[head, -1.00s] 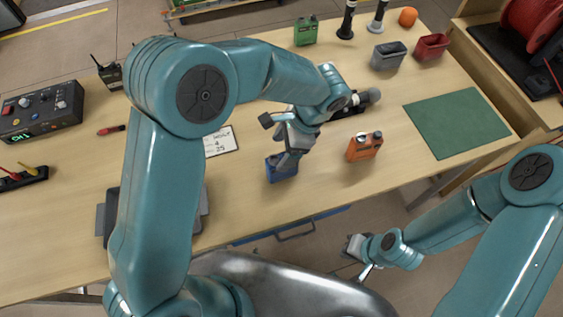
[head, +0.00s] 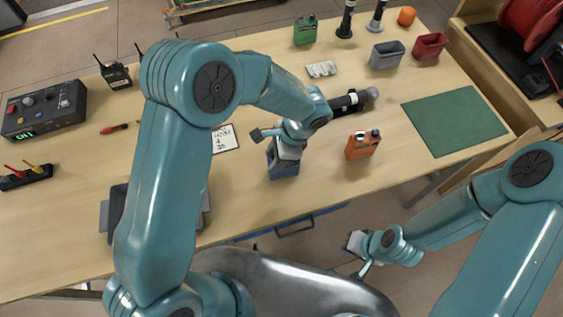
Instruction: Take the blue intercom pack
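The blue intercom pack (head: 284,170) stands upright on the near part of the wooden table, right of the white card. My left gripper (head: 286,153) reaches down from above onto its top. The gripper hides the upper part of the pack, and whether its fingers are closed on it does not show clearly. My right gripper (head: 362,262) hangs low in front of the table, away from the packs and holding nothing that I can see. Its finger gap is too small to judge.
An orange pack (head: 362,145) stands close to the right of the blue one. A dark microphone-like object (head: 346,103) lies behind it. A green pack (head: 305,32), grey bin (head: 387,55) and red bin (head: 430,46) stand farther back. A green mat (head: 455,120) lies empty at right.

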